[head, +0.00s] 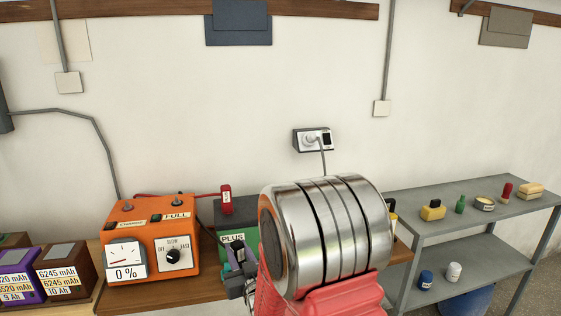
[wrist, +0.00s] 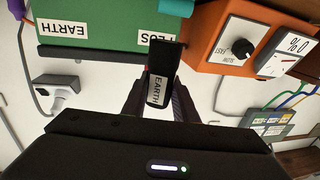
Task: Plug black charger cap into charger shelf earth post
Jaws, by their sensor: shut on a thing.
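My gripper (wrist: 158,88) is shut on the black charger cap (wrist: 158,75), whose white label reads EARTH. In the wrist view, which is upside down, the cap is in front of a green box (wrist: 100,30) with labels EARTH and PLUS. I cannot tell whether the cap touches the box. In the head view the green box (head: 232,212) stands right of the orange charger (head: 150,275). A red cap (head: 226,200) stands upright at the box's top. My arm hides the box's right side and its EARTH label there. I cannot make out the earth post.
The orange charger's meter reads 0%. Purple (head: 14,279) and brown (head: 60,273) batteries stand at the left. A wall socket (head: 313,140) holds a plug with a cord. A grey shelf (head: 470,215) with small items is at the right.

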